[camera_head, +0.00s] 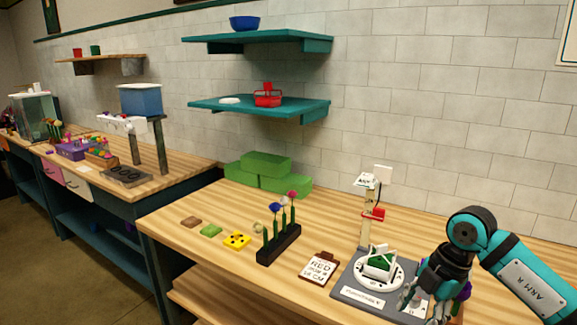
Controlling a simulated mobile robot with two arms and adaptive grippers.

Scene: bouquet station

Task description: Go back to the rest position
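My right arm comes in from the right edge, and its gripper (424,306) hangs low over the front right of the wooden table. Its pale fingers look spread apart, with nothing clearly seen between them. It is just right of a grey base plate (352,290) that carries a white round dial and a green block with a white frame (380,262). The gripper and wrist hide the plate's right side. A small purple thing (465,292) shows partly behind the gripper. My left gripper is not in view.
A black rack (280,245) holds several upright flowers. A clipboard card (319,267) lies right of it. A post with a red part (372,214) stands behind the plate. Green blocks (265,163) sit at the back. Teal shelves (258,104) are on the wall.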

